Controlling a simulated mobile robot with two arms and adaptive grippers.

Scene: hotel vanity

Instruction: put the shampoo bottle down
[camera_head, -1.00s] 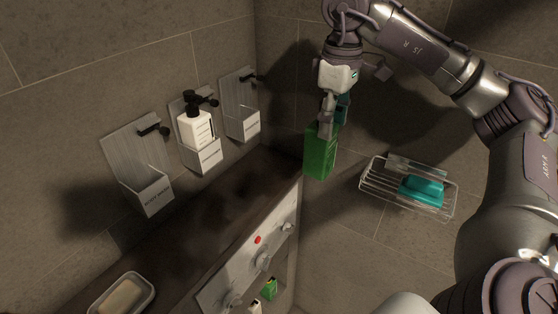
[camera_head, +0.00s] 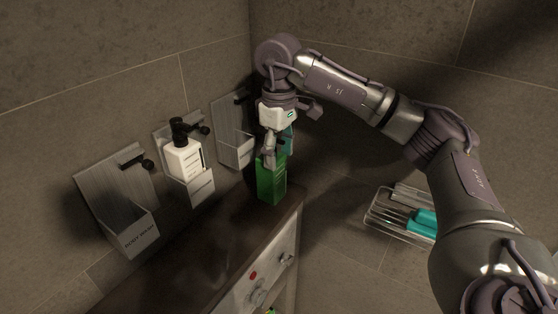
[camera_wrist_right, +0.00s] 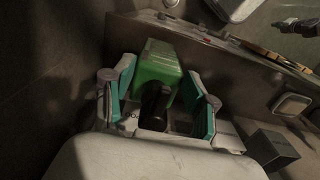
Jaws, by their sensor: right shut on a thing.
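The green shampoo bottle (camera_head: 271,181) is upright at the far right end of the dark shelf top (camera_head: 222,236). I cannot tell whether its base touches the shelf. My right gripper (camera_head: 271,150) is above it and shut on its upper part. In the right wrist view the green bottle (camera_wrist_right: 158,66) and its dark pump (camera_wrist_right: 155,104) sit between the two teal-padded fingers of the right gripper (camera_wrist_right: 165,92). My left gripper is not in view.
Wall holders line the left wall: an empty one labelled body wash (camera_head: 137,232), one with a white pump bottle (camera_head: 183,158), and an empty one (camera_head: 236,150) close beside the gripper. A wire rack (camera_head: 384,221) with a teal item (camera_head: 422,222) hangs at right. The shelf's middle is clear.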

